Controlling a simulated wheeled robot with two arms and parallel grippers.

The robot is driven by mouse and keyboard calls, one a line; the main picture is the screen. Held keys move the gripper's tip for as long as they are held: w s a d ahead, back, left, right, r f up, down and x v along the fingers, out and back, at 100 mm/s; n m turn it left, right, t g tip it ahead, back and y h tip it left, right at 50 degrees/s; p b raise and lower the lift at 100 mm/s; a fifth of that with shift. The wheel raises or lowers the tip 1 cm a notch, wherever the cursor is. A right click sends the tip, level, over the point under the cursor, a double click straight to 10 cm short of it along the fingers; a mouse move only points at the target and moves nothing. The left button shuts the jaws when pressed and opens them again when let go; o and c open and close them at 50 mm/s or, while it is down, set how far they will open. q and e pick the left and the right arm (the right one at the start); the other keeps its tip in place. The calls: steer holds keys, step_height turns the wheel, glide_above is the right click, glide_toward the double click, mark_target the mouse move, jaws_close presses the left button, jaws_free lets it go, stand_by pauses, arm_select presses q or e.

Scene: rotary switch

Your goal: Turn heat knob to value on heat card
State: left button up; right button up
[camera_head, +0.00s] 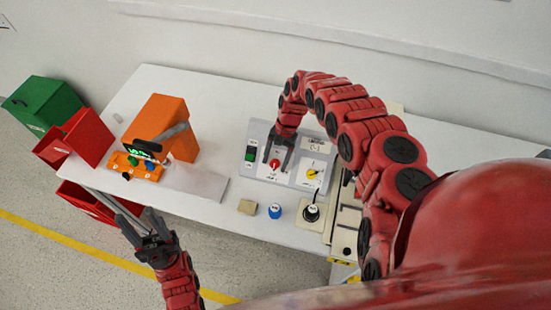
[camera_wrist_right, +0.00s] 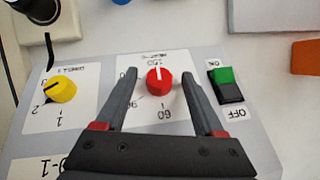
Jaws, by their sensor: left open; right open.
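The red heat knob (camera_head: 275,164) is on a light grey panel (camera_head: 252,131). In the right wrist view the knob (camera_wrist_right: 158,81) has a white pointer line towards the top of the picture, near an upside-down number I cannot read surely. A 60 is below it. My right gripper (camera_wrist_right: 158,78) is open, with one finger on each side of the knob and visible gaps to it. My left gripper (camera_head: 138,216) is open and empty, in front of the table's left edge. I cannot make out a separate heat card with a set value.
A yellow knob (camera_wrist_right: 58,90) and a green-black ON/OFF switch (camera_wrist_right: 226,84) flank the red knob. An orange device (camera_head: 136,166) with a green display stands left on the white table (camera_head: 215,100). A blue-capped item (camera_head: 275,211) and a tan block (camera_head: 247,207) are at the front.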

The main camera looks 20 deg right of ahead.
jaws_close()
steer(key=shift+f+b, duration=0.15)
steer(key=shift+b, duration=0.35)
steer(key=n+g+h+b, duration=0.1)
steer(key=b, duration=0.4)
steer(key=n+h+b, duration=0.1)
steer(key=h+b, duration=0.1)
steer(key=b, duration=0.3)
steer(key=n+g+h+b, duration=0.1)
steer(key=b, duration=0.4)
steer(key=shift+w+a+f+n+g, duration=0.2)
steer(key=shift+a+n+g, duration=0.1)
steer(key=shift+a+n, duration=0.1)
steer(key=shift+r+h+b, duration=0.2)
steer(key=shift+h+b, duration=0.3)
steer(key=shift+b, duration=0.1)
steer(key=shift+r, duration=0.1)
